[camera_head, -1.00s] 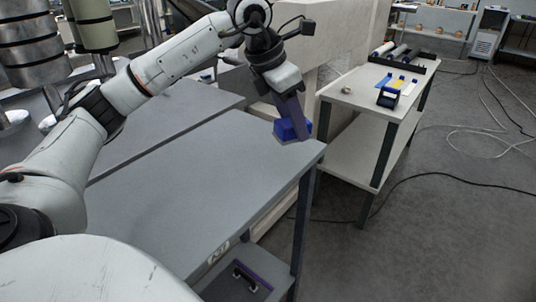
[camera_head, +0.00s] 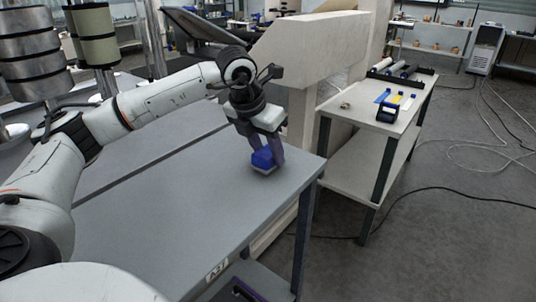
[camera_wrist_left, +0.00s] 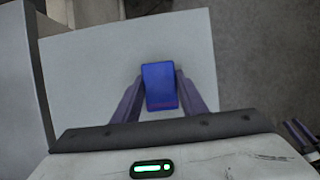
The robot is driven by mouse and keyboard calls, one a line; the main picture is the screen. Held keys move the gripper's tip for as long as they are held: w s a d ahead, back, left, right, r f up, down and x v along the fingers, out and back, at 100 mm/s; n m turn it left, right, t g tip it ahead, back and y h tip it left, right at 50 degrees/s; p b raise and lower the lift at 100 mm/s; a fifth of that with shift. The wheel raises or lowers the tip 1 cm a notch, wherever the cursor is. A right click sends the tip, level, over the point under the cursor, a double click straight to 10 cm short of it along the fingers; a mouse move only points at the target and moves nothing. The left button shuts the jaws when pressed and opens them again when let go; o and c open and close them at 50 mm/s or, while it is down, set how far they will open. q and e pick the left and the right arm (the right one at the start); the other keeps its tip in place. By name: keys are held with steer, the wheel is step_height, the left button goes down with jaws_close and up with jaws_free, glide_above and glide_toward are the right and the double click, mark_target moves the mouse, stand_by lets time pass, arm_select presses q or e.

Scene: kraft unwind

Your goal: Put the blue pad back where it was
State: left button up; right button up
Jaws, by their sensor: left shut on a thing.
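The blue pad (camera_head: 262,159) is at my left gripper (camera_head: 267,158), over the right part of the grey table (camera_head: 190,200). In the left wrist view the blue pad (camera_wrist_left: 158,86) sits between the two purple fingers of my left gripper (camera_wrist_left: 160,92), which are shut on its sides. The pad is low, close to the table top; whether it touches the table I cannot tell. A finger partly hides the pad in the head view. My right gripper is not in view.
A pale machine housing (camera_head: 310,40) rises behind the table. The front of the table top is clear.

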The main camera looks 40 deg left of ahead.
arm_select(q)
steer(key=shift+f, duration=0.35)
steer(key=shift+f, duration=0.2)
steer(key=o, duration=1)
steer(key=shift+r, duration=0.1)
steer(key=shift+r, duration=0.2)
steer(key=v, duration=1.1)
steer(key=shift+s+r, duration=0.25)
steer(key=shift+r, duration=0.1)
